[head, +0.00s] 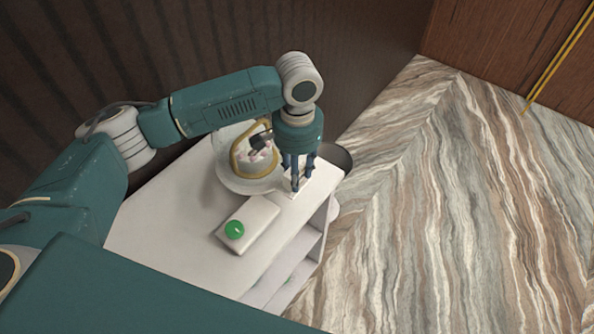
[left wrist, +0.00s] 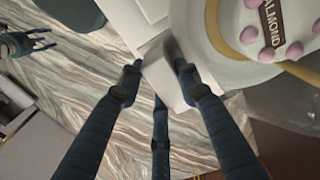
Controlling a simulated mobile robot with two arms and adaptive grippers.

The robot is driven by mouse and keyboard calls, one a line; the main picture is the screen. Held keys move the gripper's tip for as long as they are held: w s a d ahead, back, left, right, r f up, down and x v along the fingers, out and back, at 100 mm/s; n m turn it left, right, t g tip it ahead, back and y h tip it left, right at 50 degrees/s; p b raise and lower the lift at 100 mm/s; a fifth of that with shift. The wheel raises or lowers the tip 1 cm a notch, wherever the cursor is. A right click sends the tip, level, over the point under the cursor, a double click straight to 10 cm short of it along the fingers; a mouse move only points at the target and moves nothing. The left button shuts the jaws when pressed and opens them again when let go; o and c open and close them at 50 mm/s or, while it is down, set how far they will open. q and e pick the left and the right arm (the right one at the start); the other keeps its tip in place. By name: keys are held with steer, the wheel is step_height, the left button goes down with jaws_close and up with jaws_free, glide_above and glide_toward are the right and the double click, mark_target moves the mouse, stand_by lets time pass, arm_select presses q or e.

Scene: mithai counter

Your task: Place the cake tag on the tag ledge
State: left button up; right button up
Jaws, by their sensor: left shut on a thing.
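My left gripper (head: 296,186) points down at the right edge of the white counter (head: 180,215). In the left wrist view its fingers (left wrist: 157,85) close on a small white piece (left wrist: 160,72) with angled faces, which looks like the cake tag. Its writing is not visible. In the head view the fingers mostly hide it. It is over or on the counter edge; I cannot tell whether it touches. I cannot pick out the tag ledge clearly from the white counter edge. My right gripper (left wrist: 25,45) shows at the upper left of the left wrist view, fingers spread and empty.
A cake (head: 250,165) with pink balls and a dark ALMOND plate (left wrist: 270,22) stands on a round stand (head: 232,184) left of my left gripper. A white box (head: 258,217) with a green button (head: 234,230) lies nearer. Marbled floor (head: 450,200) is clear at right.

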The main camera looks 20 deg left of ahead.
arm_select(q)
steer(key=shift+f, duration=0.25)
arm_select(e)
steer(key=shift+s+a, duration=0.1)
steer(key=shift+a, duration=0.05)
arm_select(q)
steer(key=shift+f, duration=0.1)
arm_select(e)
steer(key=shift+a+r, duration=0.15)
arm_select(q)
steer(key=o, duration=0.7)
step_height(320, 180, up, 12)
steer(key=b, duration=0.3)
arm_select(e)
steer(key=f, duration=0.3)
steer(key=shift+d, duration=0.25)
